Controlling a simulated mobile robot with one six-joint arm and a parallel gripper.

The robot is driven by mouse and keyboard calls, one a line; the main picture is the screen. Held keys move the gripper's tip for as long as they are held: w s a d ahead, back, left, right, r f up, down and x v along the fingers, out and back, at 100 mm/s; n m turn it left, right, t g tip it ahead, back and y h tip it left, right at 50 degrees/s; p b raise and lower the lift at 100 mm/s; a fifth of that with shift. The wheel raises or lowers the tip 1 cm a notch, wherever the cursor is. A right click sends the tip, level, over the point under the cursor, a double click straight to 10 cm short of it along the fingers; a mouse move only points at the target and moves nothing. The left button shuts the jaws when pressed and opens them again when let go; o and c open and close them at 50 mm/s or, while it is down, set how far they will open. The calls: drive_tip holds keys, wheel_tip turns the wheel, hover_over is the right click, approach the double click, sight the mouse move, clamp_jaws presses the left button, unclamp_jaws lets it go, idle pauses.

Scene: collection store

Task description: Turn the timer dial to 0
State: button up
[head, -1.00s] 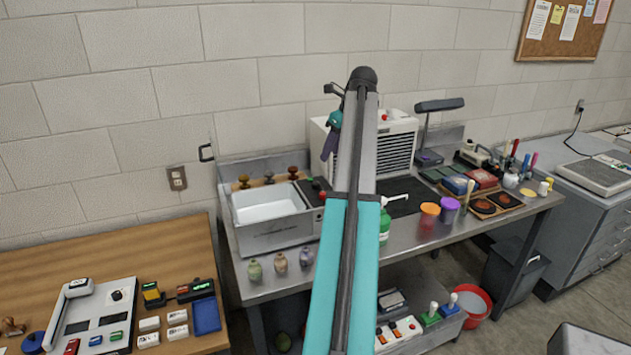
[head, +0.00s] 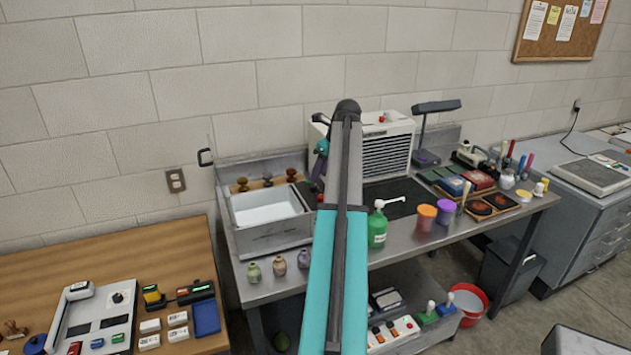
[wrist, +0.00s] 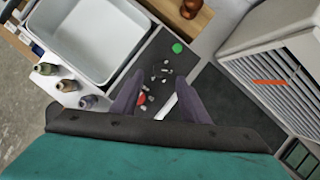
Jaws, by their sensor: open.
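The dark control panel (wrist: 150,82) beside the white basin shows in the wrist view, with a green button (wrist: 177,48), a red part (wrist: 141,98) and several small pale marks between them. The marks may belong to the timer dial, but they are too small to read, and I cannot tell where a pointer stands. My gripper (wrist: 160,80) is open and empty over this panel, its two purple-grey fingers on either side of the marks. I cannot tell its height above them. In the head view my arm hides most of the panel.
The white basin (head: 240,222) lies left of the panel and a louvred white unit (head: 385,150) right of it. Small vases (head: 279,265) stand at the bench's front. A green pump bottle (head: 377,229) and orange and purple cups (head: 426,216) stand to the right.

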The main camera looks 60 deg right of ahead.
sight(315, 186)
drive_tip(key=shift+p+x, duration=0.6)
drive_tip(key=shift+x, duration=1.95)
clamp_jaws()
drive_tip(key=shift+d+n, duration=0.1)
drive_tip(key=shift+n, duration=0.3)
drive_tip(key=n, duration=0.1)
drive_tip(key=n+y+p, duration=0.1)
drive_tip(key=n, duration=0.1)
drive_tip(key=n+y, duration=0.1)
drive_tip(key=n, duration=0.1)
drive_tip(key=shift+w+d+r+p, duration=0.1)
drive_tip(key=shift+d+p, duration=0.2)
drive_tip(key=n+g+y, duration=0.1)
drive_tip(key=n, duration=0.2)
drive_tip(key=n+y, duration=0.1)
drive_tip(key=n, duration=0.1)
drive_tip(key=shift+w+n+g+p, duration=0.1)
drive_tip(key=shift+n+g+p, duration=0.2)
drive_tip(key=shift+n+g, duration=0.1)
